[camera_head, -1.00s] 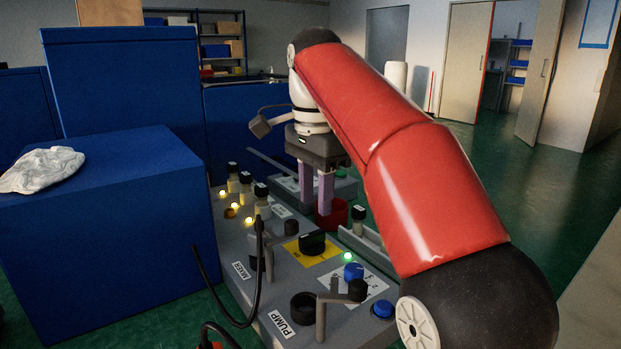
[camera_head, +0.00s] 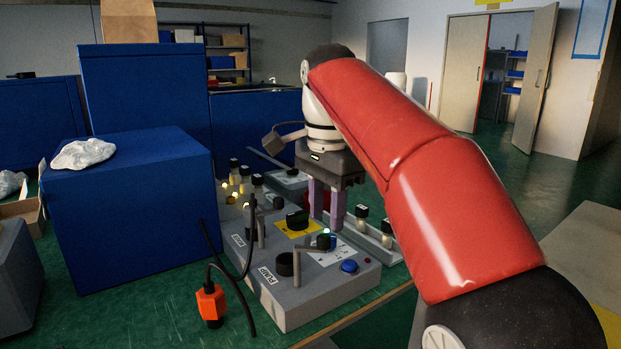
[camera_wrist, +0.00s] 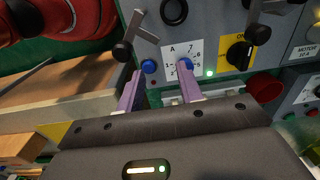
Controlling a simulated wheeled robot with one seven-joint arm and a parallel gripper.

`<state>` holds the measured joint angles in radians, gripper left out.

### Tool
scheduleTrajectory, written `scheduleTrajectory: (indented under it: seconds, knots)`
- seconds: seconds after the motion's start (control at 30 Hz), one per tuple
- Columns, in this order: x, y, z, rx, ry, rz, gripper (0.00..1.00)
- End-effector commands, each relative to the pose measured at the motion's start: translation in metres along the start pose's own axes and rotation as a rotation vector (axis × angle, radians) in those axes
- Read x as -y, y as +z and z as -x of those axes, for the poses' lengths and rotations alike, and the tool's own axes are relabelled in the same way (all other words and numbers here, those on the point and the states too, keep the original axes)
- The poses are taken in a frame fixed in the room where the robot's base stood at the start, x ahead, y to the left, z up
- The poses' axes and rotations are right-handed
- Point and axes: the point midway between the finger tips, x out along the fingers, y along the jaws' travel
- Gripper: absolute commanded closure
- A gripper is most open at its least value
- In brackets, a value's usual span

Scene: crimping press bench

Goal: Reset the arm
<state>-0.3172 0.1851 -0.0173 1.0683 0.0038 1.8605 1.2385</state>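My gripper (camera_head: 327,212) has two purple fingers and hangs pointing down above the grey control panel (camera_head: 315,288), toward its right side. In the wrist view, the gripper (camera_wrist: 160,68) shows its fingers spread apart with nothing between them. The right fingertip overlaps the blue selector knob (camera_wrist: 184,62) on the numbered white plate; I cannot tell if it touches. A blue button (camera_wrist: 148,67) shows between the fingertips. My red arm reaches in from the lower right.
The panel carries levers, a black knob on a yellow plate (camera_head: 297,222) and lit lamps. An orange plug (camera_head: 211,303) hangs on a black cable in front. A blue cabinet (camera_head: 130,225) with a white cloth (camera_head: 83,153) stands left. Open green floor (camera_head: 510,180) lies right.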

Motion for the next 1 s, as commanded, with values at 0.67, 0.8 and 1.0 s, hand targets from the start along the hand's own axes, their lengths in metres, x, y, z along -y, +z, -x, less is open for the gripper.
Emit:
scheduleTrajectory:
  seconds: [0.67,0.8,1.0]
  knots:
    - [-0.119,-0.012,-0.06,-0.15,-0.176,0.443,0.64]
    - [-0.166,-0.006,-0.104,-0.245,-0.211,0.619,0.64]
    - [-0.216,0.006,-0.166,-0.372,-0.22,0.822,0.64]
